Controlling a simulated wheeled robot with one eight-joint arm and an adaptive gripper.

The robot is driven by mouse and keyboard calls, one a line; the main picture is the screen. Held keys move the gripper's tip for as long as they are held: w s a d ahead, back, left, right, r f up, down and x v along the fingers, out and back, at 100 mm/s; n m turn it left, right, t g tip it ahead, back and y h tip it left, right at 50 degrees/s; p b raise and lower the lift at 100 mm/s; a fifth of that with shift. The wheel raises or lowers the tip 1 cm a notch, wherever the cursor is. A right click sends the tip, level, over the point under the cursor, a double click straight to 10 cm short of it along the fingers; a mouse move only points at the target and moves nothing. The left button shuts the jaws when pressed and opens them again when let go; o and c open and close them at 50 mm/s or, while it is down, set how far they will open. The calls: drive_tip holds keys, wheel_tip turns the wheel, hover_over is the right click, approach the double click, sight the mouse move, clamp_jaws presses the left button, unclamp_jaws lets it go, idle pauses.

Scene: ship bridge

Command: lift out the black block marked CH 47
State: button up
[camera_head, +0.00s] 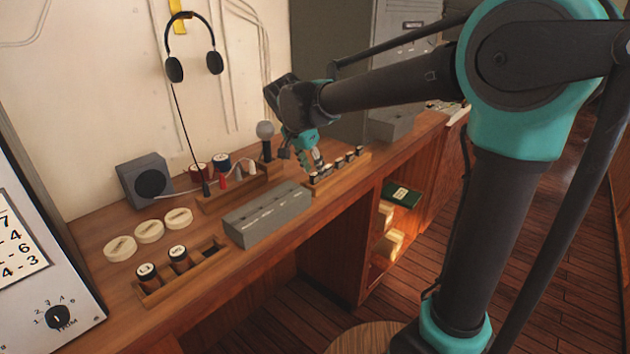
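Several small black blocks with pale tops (338,164) stand in a row in a wooden rack (322,187) on the bench, right of the grey slotted box. Their markings are too small to read, so I cannot tell which is CH 47. My gripper (311,165) points down at the left end of this row, close above or at the blocks there. The fingertips are small and partly merge with the blocks, so I cannot tell whether they touch one or are open or shut.
A grey slotted box (268,214) stands just left of the rack. Behind are a microphone (265,138), a rack with coloured plugs (228,190) and a speaker (146,182). A tray with two dark cylinders (184,272) and pale discs (149,231) are at left.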

sight(314, 174)
drive_tip(key=shift+x, duration=0.75)
drive_tip(key=shift+c, duration=0.5)
clamp_jaws()
drive_tip(key=shift+r, duration=0.2)
wheel_tip(314, 174, up, 20)
drive_tip(key=shift+f, duration=0.15)
